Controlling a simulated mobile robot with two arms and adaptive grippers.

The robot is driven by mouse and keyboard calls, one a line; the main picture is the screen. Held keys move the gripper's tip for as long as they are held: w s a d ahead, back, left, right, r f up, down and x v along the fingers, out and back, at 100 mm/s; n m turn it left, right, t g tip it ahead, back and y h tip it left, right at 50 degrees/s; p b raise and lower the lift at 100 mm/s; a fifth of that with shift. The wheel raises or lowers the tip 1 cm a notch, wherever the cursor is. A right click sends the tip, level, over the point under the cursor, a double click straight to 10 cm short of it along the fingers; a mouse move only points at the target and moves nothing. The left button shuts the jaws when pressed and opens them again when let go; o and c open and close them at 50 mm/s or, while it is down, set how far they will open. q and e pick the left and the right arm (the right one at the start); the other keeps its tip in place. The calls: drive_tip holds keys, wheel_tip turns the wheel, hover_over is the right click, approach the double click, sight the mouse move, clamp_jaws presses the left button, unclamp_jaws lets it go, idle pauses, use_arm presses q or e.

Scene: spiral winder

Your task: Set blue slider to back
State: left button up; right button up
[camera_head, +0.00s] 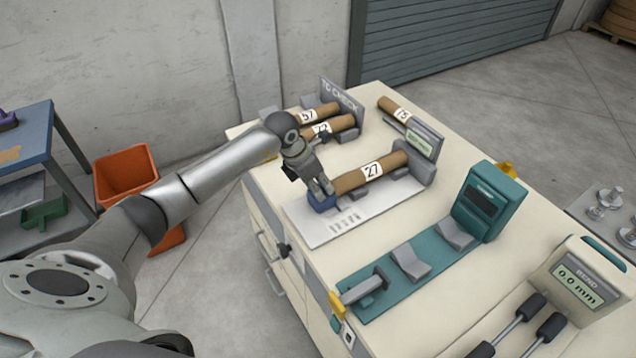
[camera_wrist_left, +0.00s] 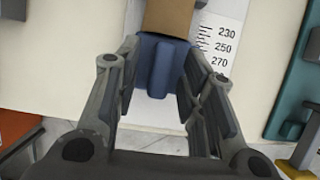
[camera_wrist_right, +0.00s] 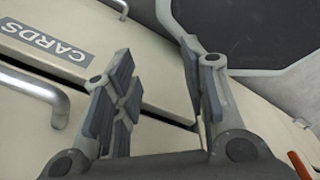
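The blue slider (camera_head: 321,203) sits at the front left end of the grey measuring plate (camera_head: 302,232), by the near end of the brown tube marked 27 (camera_head: 400,160). My left gripper (camera_head: 325,188) is at the slider from above. In the left wrist view the blue slider (camera_wrist_left: 163,65) lies between the open fingers (camera_wrist_left: 160,85), with the tube behind it and scale marks 230, 250 and 270 beside it. Contact with the slider cannot be told. My right gripper (camera_wrist_right: 155,90) is open and empty before the cabinet front; it does not show in the head view.
Tubes lie behind at the TC CHECK rack (camera_head: 340,92). A teal gauge (camera_head: 478,205) and a BEND meter (camera_head: 580,285) stand to the right. An orange bin (camera_head: 126,172) is on the floor at left.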

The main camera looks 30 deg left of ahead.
use_arm(q)
clamp_jaws()
drive_tip(key=shift+s+a, duration=0.4)
drive_tip(key=shift+s, duration=0.3)
drive_tip(key=shift+s+a, duration=0.45)
drive_tip(key=shift+s, duration=0.2)
drive_tip(key=shift+s+a, duration=0.4)
drive_tip(key=shift+s, duration=0.3)
drive_tip(key=shift+c, duration=1)
unclamp_jaws()
drive_tip(key=o, duration=0.3)
drive_tip(key=shift+s, duration=0.1)
